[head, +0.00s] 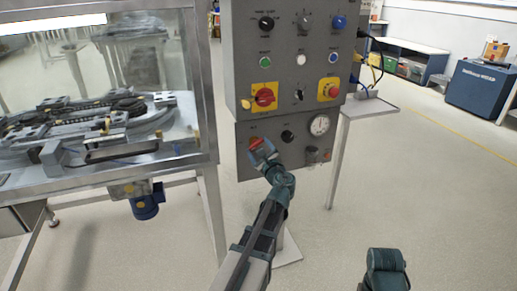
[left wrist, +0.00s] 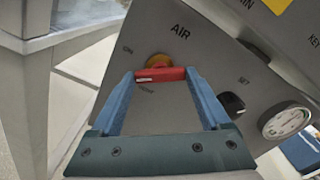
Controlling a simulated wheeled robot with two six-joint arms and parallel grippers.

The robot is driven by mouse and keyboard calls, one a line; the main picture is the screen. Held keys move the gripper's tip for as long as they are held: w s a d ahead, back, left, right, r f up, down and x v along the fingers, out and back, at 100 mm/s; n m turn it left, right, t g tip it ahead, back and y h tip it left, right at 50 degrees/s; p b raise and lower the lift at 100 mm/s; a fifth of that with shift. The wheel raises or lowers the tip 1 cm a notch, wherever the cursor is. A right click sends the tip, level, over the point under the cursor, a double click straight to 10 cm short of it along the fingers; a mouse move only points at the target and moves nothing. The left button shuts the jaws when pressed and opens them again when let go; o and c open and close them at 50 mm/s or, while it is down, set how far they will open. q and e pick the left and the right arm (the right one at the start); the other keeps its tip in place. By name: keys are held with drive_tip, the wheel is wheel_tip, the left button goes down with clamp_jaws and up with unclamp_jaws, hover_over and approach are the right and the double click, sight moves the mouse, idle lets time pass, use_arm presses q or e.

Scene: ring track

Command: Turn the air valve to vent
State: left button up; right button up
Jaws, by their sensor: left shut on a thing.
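The air valve (left wrist: 158,60) is on the lower grey panel under the label AIR. Its red handle (left wrist: 160,75) lies crosswise in the left wrist view, over a yellow-orange base. A label ON shows to its left, and a small, hard-to-read label sits below it. My left gripper (head: 263,149) reaches up to the valve at the panel's lower left. Its two blue fingers (left wrist: 160,76) are shut on the red handle, one at each end. In the head view the gripper hides much of the valve. A dark part of my right arm shows at the bottom right, without its fingers.
A black SET knob (left wrist: 232,104) and a round gauge (head: 319,125) are right of the valve. The upper panel holds a red rotary switch (head: 264,97) and a red button (head: 331,89). A glass-sided track machine (head: 170,161) stands close on the left. Floor is open at right.

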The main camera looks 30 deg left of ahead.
use_arm(q)
drive_tip(key=n, duration=0.5)
drive_tip(key=shift+n, duration=0.3)
drive_tip(key=n, duration=0.5)
drive_tip(key=shift+s+n, duration=0.1)
drive_tip(key=shift+n, duration=0.3)
drive_tip(key=o, duration=1.2)
drive_tip(key=v, duration=1.3)
drive_tip(key=shift+s+d, duration=0.25)
